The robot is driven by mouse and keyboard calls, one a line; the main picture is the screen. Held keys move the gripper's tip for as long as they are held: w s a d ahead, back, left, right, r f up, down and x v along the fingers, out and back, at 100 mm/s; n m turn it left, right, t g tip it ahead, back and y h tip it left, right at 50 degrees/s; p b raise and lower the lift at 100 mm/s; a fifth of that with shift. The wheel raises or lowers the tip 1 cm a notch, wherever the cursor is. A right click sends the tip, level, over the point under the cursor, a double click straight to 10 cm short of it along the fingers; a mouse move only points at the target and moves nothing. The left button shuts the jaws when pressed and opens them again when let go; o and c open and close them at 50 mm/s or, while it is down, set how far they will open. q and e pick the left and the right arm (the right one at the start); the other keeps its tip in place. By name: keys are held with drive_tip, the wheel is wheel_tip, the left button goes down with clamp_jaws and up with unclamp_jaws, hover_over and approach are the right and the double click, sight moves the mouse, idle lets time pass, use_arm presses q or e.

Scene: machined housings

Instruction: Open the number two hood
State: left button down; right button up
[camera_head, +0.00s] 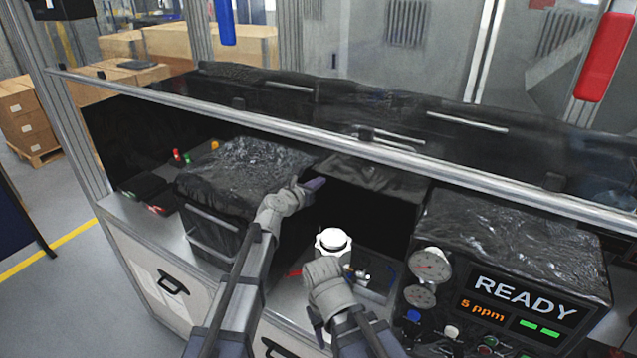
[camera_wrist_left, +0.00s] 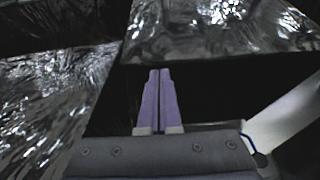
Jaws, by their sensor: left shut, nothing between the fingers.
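Several units with wrinkled glossy black covers stand in a row; I see no number on them, so I cannot tell which is the number two hood. The left cover (camera_head: 250,162) lies over a box with a bar handle (camera_head: 208,236). The middle cover (camera_head: 378,178) sits at the back above a dark opening. My left gripper (camera_head: 318,184) is shut and empty, at the opening's left edge beside the left cover. Its purple fingers (camera_wrist_left: 159,100) are together in the left wrist view. My right gripper (camera_head: 317,326) is low in front; its fingers are partly hidden.
A long metal rail (camera_head: 330,136) crosses above the units. A white-capped part (camera_head: 333,241) stands before the opening near my right arm. The right unit carries gauges (camera_head: 429,265) and a READY display (camera_head: 525,298). Cardboard boxes (camera_head: 25,115) stand at far left.

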use_arm(q)
drive_tip(key=r+p+v, duration=0.2)
drive_tip(key=p+v, duration=0.3)
drive_tip(key=v, duration=0.7)
drive_tip(key=shift+r, duration=0.2)
drive_tip(key=shift+f, duration=0.1)
drive_tip(key=s+a+f+m+g+y, duration=0.2)
drive_tip(key=s+f+m+g, duration=0.3)
drive_tip(key=m, duration=0.4)
drive_tip(key=s+a+f+m+g+y, duration=0.1)
drive_tip(key=s+a+f+m+g, duration=0.15)
drive_tip(key=s+f+m, duration=0.55)
drive_tip(key=s+a+f+m+g+y, duration=0.4)
drive_tip(key=s+a+m+g+y, duration=0.15)
drive_tip(key=s+a+m, duration=0.55)
drive_tip(key=s+d+f+m+b, duration=0.1)
drive_tip(key=d+f+b, duration=0.2)
drive_tip(key=f+b, duration=0.4)
drive_tip(key=s+d+f+m+y+b, duration=0.1)
drive_tip(key=s+d+f+m+b, duration=0.1)
drive_tip(key=d+f+b, duration=0.2)
drive_tip(key=s+d+f+m+b, duration=0.2)
drive_tip(key=d+f+b, duration=0.1)
drive_tip(key=f+b, duration=0.8)
drive_tip(key=shift+d+y, duration=0.35)
